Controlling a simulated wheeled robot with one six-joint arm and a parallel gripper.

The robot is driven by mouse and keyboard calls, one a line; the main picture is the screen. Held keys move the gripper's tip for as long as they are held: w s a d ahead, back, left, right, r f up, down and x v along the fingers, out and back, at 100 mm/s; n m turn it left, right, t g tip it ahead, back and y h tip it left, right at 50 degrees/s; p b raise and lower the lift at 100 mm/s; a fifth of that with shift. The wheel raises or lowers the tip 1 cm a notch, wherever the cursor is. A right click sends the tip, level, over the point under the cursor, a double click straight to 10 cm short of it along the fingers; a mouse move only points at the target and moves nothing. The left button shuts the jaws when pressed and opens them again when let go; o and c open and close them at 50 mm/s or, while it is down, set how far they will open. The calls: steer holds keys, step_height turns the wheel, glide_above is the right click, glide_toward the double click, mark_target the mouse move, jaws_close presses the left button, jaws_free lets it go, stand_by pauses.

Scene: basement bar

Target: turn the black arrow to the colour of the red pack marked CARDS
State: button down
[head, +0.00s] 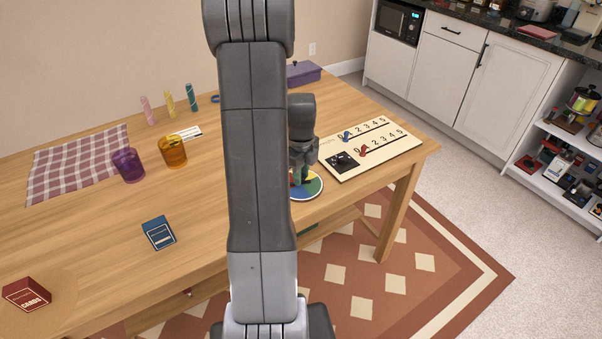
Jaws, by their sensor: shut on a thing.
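The red pack marked CARDS (27,294) lies at the front left of the wooden table in the head view. A round dial with coloured sectors (311,187) lies near the table's front edge, left of the scoreboard; green, blue and a reddish part show. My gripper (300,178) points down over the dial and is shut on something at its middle. The black arrow cannot be made out; my gripper and arm hide that part of the dial, so its direction cannot be told.
A cream scoreboard (370,164) with red and blue markers and a black block is right of the dial. A blue card pack (158,232), purple cup (128,165), orange cup (173,151), checked cloth (75,170) and purple box (304,73) are on the table. My arm blocks the middle.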

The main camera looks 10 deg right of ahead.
steer(key=shift+w+r+m, duration=0.1)
steer(key=shift+m, duration=2.2)
steer(key=c, duration=1.2)
jaws_free()
step_height(320, 180, up, 14)
steer(key=p, duration=0.1)
steer(key=shift+f, duration=0.25)
